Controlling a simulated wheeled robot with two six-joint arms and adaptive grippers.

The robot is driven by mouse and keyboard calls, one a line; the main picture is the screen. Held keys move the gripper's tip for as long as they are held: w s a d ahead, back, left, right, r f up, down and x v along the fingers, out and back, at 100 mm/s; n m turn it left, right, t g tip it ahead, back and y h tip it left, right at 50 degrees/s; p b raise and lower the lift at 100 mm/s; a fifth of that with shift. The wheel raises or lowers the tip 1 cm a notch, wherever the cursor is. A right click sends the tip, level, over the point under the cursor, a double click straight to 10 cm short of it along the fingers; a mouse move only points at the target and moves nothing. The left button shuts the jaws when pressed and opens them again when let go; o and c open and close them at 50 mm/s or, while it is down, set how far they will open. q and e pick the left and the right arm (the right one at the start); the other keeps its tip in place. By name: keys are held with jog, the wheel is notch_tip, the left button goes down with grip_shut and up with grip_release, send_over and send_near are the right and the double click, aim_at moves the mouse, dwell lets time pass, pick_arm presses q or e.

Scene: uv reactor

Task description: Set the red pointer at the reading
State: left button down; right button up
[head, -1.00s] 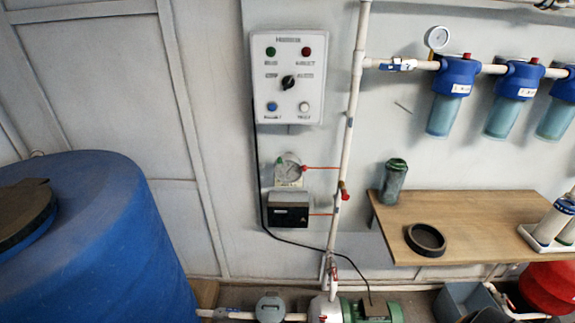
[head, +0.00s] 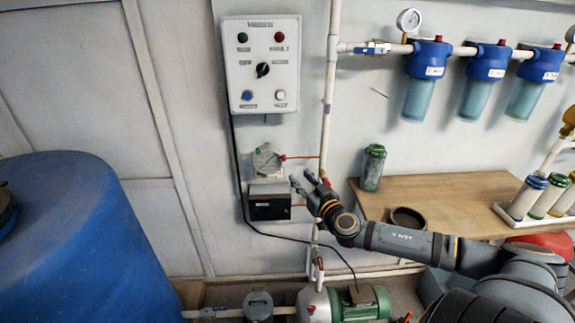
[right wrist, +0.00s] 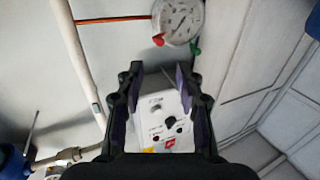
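The round, pale-faced gauge (head: 267,158) is on the wall below the control panel. In the right wrist view the gauge (right wrist: 178,20) is at the top, with a dark needle, a red piece (right wrist: 158,40) at one edge and a green piece (right wrist: 195,48) at another. I cannot tell the scale reading. My right gripper (head: 301,178) is in front of the wall, just right of and below the gauge, touching nothing that I can see. In the right wrist view its fingers (right wrist: 160,72) are apart, with nothing between them. My left gripper is out of view.
A black box (head: 268,202) is under the gauge. A red tube (head: 302,157) links the gauge to the white vertical pipe (head: 328,100). The control panel (head: 262,65) hangs above. A wooden shelf (head: 450,190) and the blue tank (head: 85,240) flank the area.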

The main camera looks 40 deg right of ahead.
aim_at(285, 160)
jog(key=w, duration=0.3)
jog(key=w+d, duration=0.1)
jog(key=w, duration=0.5)
jog(key=shift+w+d+r, duration=0.1)
jog(key=shift+w+d, duration=0.2)
jog(key=shift+w, duration=0.35)
jog(key=shift+c, duration=0.3)
grip_shut()
